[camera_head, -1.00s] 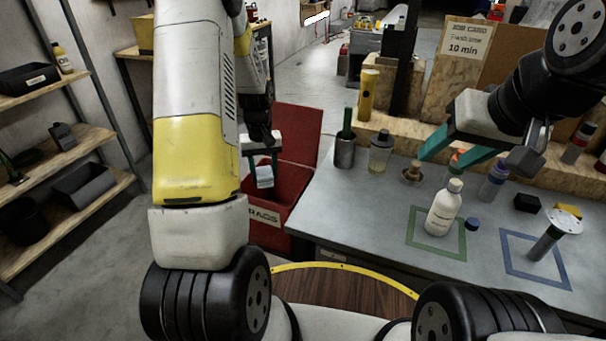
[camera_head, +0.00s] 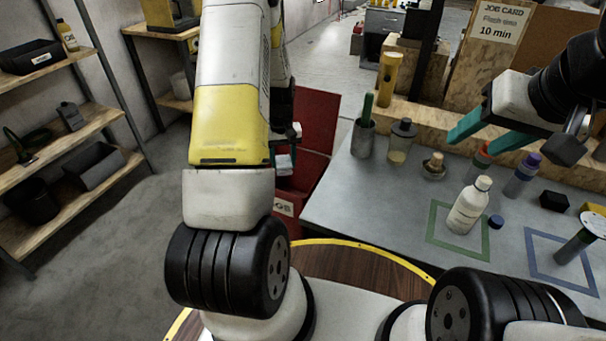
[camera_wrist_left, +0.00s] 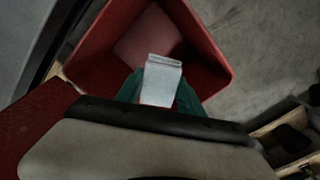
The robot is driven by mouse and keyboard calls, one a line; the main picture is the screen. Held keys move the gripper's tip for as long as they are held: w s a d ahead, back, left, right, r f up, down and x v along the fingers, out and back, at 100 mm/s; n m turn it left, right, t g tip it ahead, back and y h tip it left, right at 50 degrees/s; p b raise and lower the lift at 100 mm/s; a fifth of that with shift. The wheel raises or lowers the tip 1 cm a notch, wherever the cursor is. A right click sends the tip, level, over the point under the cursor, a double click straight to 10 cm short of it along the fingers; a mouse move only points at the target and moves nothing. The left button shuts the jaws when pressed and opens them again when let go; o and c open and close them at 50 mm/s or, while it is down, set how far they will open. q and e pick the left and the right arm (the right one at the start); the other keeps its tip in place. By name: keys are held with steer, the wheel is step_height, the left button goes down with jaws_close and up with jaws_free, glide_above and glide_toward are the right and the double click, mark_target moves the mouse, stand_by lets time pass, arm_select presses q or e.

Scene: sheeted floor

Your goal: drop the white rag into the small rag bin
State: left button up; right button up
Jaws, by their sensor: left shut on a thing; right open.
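The white rag (camera_wrist_left: 160,82) is held between the green fingertips of my left gripper (camera_wrist_left: 160,92) in the left wrist view, over the open mouth of the red rag bin (camera_wrist_left: 205,45). In the head view the rag (camera_head: 284,164) hangs beside my left arm, in front of the red bin (camera_head: 316,135). My left gripper (camera_head: 284,150) is mostly hidden behind the arm there. The bin's raised red lid shows behind, and its label is partly covered. My right gripper (camera_head: 475,125) is open and empty above the back of the workbench.
The grey workbench (camera_head: 345,205) right of the bin carries a white bottle (camera_head: 468,205), jars, a brush cup (camera_head: 363,138) and outlined green and blue squares. Wooden shelves (camera_head: 70,140) stand at the left. The floor between is clear.

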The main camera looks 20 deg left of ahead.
arm_select(q)
steer(key=o, duration=1.4)
steer(key=shift+r, duration=3.85)
